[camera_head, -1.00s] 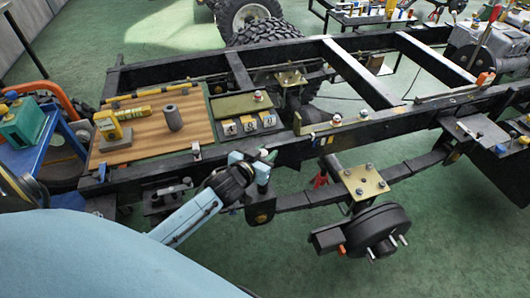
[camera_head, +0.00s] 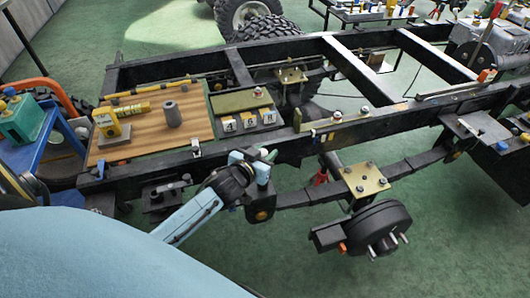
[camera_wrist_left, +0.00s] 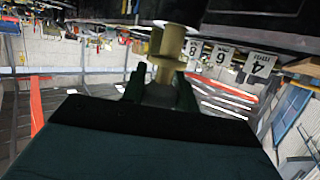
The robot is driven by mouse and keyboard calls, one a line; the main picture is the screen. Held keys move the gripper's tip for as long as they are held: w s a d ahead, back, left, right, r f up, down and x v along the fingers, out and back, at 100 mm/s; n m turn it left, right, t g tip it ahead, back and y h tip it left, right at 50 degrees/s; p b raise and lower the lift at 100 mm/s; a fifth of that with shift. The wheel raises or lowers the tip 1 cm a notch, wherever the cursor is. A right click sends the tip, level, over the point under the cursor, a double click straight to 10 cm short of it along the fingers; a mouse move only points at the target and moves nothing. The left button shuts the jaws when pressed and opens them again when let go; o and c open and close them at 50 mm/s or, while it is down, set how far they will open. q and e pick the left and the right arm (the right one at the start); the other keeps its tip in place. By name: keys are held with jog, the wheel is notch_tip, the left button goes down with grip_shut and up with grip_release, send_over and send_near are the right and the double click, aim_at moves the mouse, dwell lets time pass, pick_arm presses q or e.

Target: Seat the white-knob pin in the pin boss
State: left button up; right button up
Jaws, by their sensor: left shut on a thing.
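My left gripper (camera_head: 260,157) is at the near rail of the black chassis frame (camera_head: 350,137), right of the wooden board. In the left wrist view its dark fingers (camera_wrist_left: 160,88) are shut on a brass-coloured stepped piece (camera_wrist_left: 166,55) with a wide flange and a pale upper end. I take this for the white-knob pin; a small pale tip (camera_head: 268,155) shows by the fingers in the head view. A dark upright block stands just below the fingers. I cannot tell whether it is the pin boss, or whether the pin touches anything. My right gripper is not in view.
A wooden board (camera_head: 150,143) carries a yellow tool (camera_head: 107,122) and a grey cylinder (camera_head: 172,114). Numbered blocks (camera_head: 249,121) stand beside it. A wheel hub (camera_head: 378,228) and brass plate (camera_head: 365,180) lie to the right. A blue cart (camera_head: 55,135) is at left.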

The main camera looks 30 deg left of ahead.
pick_arm(q)
jog(key=shift+f, duration=0.3)
jog(key=shift+a+f+b, duration=0.15)
jog(key=shift+f+b, duration=0.6)
jog(key=shift+f, duration=0.05)
jog(key=o, duration=1.2)
jog(key=shift+f, duration=0.1)
jog(key=shift+d+r+p, duration=0.25)
jog(key=shift+r+p, duration=0.6)
jog(key=shift+r, duration=0.05)
jog(key=shift+r+p, duration=0.6)
jog(key=shift+p, duration=0.2)
jog(key=shift+r+p, duration=0.3)
